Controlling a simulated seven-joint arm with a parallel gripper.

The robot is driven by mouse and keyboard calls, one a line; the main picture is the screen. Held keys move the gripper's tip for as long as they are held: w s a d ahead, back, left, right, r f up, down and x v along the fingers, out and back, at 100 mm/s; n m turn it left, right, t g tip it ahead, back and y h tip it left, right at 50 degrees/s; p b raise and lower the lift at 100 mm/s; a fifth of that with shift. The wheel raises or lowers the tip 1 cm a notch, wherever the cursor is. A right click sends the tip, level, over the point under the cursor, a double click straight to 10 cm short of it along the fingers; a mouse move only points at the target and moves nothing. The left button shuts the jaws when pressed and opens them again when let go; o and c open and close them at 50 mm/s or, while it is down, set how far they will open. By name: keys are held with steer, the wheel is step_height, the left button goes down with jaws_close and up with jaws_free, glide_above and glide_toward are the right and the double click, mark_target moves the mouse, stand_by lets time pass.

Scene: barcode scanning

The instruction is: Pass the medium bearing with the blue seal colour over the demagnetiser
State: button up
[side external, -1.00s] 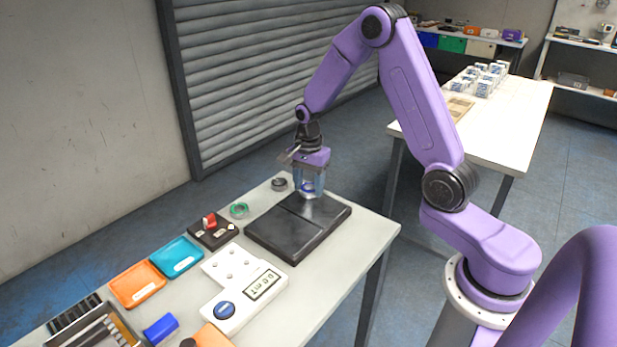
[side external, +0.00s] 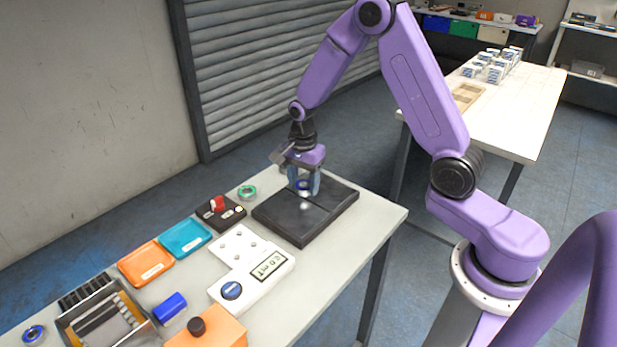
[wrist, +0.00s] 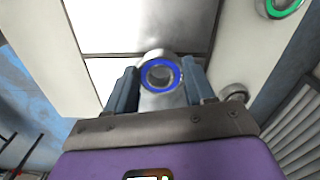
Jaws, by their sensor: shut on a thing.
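My gripper (side external: 303,188) is shut on a bearing with a blue seal ring (wrist: 160,74); the bearing also shows between the fingers in the side view (side external: 303,185). In the wrist view the fingers stand on both sides of it, and its blue face is towards the camera. It is over the far part of a dark flat slab with a seam across it, which looks like the demagnetiser (side external: 285,222). The gap between bearing and slab is hard to judge. Another blue-sealed bearing (side external: 33,333) lies at the bottom left of the table.
A green-sealed bearing (side external: 247,191) lies left of the slab. A grey ring (wrist: 235,92) shows right of the gripper in the wrist view. A black switch box (side external: 220,211), a white mT meter (side external: 270,266), teal (side external: 186,240) and orange (side external: 146,262) trays crowd the left side.

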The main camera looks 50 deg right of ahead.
mark_target(283, 210)
steer(key=shift+a, duration=3.85)
step_height(283, 210, up, 14)
steer(key=shift+f, duration=0.25)
